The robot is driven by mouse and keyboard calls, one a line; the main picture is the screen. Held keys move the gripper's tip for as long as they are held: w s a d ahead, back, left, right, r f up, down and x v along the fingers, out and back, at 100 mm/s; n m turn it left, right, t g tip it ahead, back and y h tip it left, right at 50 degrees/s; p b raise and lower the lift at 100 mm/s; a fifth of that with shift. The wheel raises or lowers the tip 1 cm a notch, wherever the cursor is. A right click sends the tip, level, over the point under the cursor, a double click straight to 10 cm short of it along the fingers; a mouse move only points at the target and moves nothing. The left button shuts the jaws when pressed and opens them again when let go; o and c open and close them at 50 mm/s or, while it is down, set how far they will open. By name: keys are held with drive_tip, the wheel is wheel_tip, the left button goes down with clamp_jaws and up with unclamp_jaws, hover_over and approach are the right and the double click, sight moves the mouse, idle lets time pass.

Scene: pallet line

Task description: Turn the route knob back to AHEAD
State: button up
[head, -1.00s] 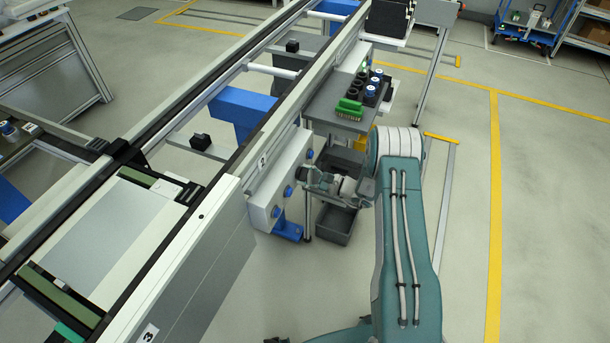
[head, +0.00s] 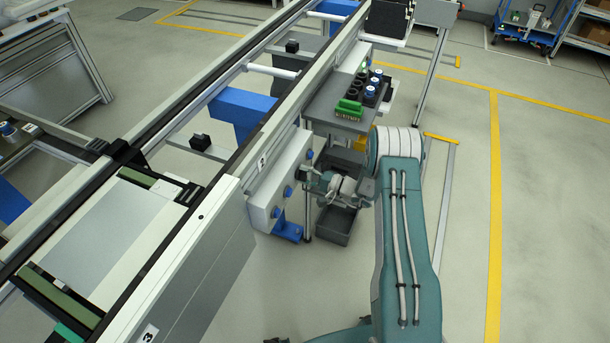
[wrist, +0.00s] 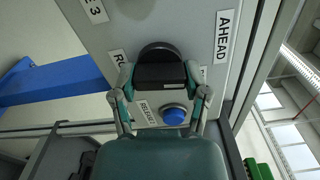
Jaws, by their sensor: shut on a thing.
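The route knob (wrist: 160,62) is black and sits on the grey panel in the wrist view, its grip bar lying across the picture. My gripper (wrist: 160,78) is shut on it, one finger at each end of the bar. Other labels near the knob are partly covered by the fingers. I cannot make out a pointer mark on the knob.
A blue button (wrist: 173,115) is just below the knob, between my fingers. Several blue buttons show on the box in the head view. A shelf (head: 325,105) with green and dark parts is above and behind my gripper; a grey bin (head: 335,226) is below. Floor is clear at right.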

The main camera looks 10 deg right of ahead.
drive_tip(key=shift+s+a+f+n, duration=0.1)
drive_tip(key=shift+a+f+n, duration=0.1)
drive_tip(key=shift+n, duration=0.6)
drive_tip(key=shift+f, duration=0.1)
drive_tip(key=o, duration=1.2)
drive_tip(key=shift+c, duration=0.2)
drive_tip(key=shift+d, duration=0.15)
drive_tip(key=v, duration=1.1)
drive_tip(key=shift+s+d, duration=0.25)
drive_tip(key=shift+d, duration=0.05)
